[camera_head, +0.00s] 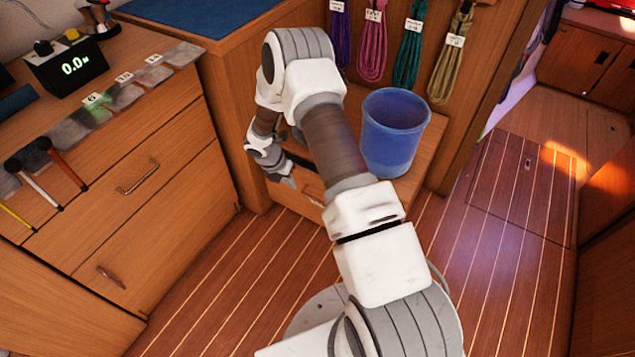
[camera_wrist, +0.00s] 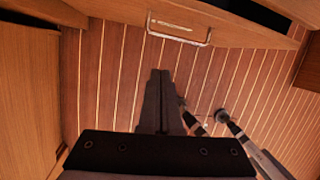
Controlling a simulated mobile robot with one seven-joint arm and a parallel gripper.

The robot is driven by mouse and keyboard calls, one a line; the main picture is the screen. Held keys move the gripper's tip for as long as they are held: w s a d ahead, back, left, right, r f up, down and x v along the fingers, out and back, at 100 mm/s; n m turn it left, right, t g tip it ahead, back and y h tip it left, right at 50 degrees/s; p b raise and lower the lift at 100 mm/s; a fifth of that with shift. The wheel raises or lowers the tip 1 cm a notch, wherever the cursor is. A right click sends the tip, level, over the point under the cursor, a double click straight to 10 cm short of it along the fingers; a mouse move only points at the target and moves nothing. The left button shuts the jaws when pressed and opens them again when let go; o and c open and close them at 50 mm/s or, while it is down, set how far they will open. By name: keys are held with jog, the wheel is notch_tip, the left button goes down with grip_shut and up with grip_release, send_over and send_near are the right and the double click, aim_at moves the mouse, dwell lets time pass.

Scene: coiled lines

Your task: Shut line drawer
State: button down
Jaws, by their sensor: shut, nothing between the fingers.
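The line drawer (camera_head: 312,188) is in the low wooden cabinet under the blue bucket, largely behind my arm in the head view. In the wrist view its wooden front (camera_wrist: 235,30) spans the top, with a metal pull handle (camera_wrist: 180,40) and a small pale label. A dark gap shows behind the front's top edge, so the drawer appears partly open; how far is unclear. My gripper (camera_wrist: 160,73) is shut and empty, its dark fingers together over the floor, below the handle in the picture and apart from it. In the head view the gripper is mostly hidden by my wrist.
A blue bucket (camera_head: 393,132) stands on the low cabinet. Coiled lines (camera_head: 409,58) hang on the panel behind it. A larger cabinet (camera_head: 150,190) with handles and tools on top stands at left. The striped wooden floor (camera_head: 245,285) is clear in front.

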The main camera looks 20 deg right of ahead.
jog(key=s+d+f+n+t+h, duration=0.1)
jog(key=s+f+n+h, duration=0.3)
jog(key=s, duration=0.3)
jog(key=s+d+f+n+t+h, duration=0.1)
jog(key=s+f+n+h, duration=0.1)
jog(key=s+n+h, duration=0.35)
jog(key=w+d+n+t+b, duration=0.1)
jog(key=w+d+n+t, duration=0.1)
jog(key=d, duration=0.1)
jog(key=w+d+f+n+t+y, duration=0.1)
jog(key=w+d+n+t, duration=0.1)
jog(key=d, duration=0.2)
jog(key=w+d+f+n+t+b, duration=0.1)
jog(key=w+d+n, duration=0.1)
jog(key=d+n, duration=0.1)
jog(key=shift+w+d+t+y+b, duration=0.25)
jog(key=shift+w+t+b, duration=0.1)
jog(key=shift+t, duration=0.05)
jog(key=shift+w+d+r, duration=0.15)
jog(key=shift+w+d, duration=0.15)
jog(key=shift+d, duration=0.05)
